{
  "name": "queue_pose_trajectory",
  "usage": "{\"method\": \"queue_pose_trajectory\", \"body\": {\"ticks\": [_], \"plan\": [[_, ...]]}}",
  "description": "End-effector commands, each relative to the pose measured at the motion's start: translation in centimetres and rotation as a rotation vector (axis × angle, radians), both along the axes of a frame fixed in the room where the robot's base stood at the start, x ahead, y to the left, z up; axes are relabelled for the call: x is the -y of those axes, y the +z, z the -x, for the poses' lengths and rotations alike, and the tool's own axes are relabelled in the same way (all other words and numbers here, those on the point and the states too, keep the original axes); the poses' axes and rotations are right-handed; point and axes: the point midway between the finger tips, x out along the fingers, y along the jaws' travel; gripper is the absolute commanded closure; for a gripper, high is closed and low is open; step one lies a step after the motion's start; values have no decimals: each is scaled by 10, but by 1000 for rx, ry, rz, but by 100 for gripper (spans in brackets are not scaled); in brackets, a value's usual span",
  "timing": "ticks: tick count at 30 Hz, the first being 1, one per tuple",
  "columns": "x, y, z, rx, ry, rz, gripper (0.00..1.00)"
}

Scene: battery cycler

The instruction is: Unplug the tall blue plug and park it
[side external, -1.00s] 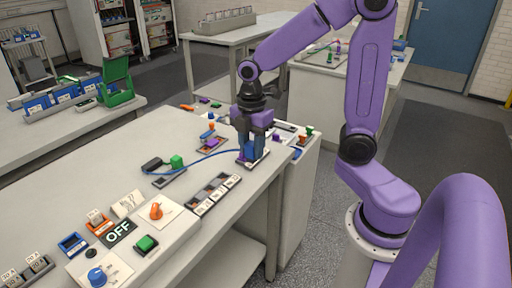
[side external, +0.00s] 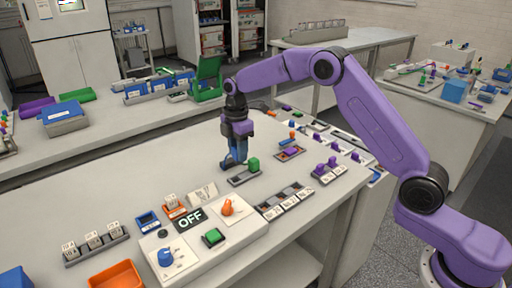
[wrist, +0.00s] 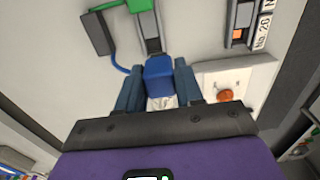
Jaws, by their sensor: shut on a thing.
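My gripper (side external: 234,160) is shut on the tall blue plug (wrist: 159,74), which shows between its two fingers in the wrist view. In the side view the fingers largely hide the plug. A short grey rail (side external: 246,178) with a green plug (side external: 254,164) at its far end lies beside the fingertips. In the wrist view the blue plug is over the rail's near end (wrist: 152,44). I cannot tell whether it touches the rail. A blue cable (wrist: 118,58) runs from a black box (wrist: 101,33) toward the plug.
A labelled socket strip (side external: 285,202) lies to the right, nearer the table edge. Purple plugs (side external: 325,165) stand further right. An orange knob (side external: 228,207), an OFF sign (side external: 189,220) and a green button (side external: 213,237) are in front. The table (side external: 120,190) is clear to the left.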

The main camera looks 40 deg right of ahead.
Motion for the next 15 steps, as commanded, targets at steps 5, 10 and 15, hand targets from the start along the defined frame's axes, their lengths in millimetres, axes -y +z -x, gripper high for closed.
{"method": "queue_pose_trajectory", "body": {"ticks": [5,10,15], "plan": [[-5,-8,-11,1,0,0,95],[-5,-14,-13,1,-1,0,95],[-5,-27,-12,0,0,0,95]]}}
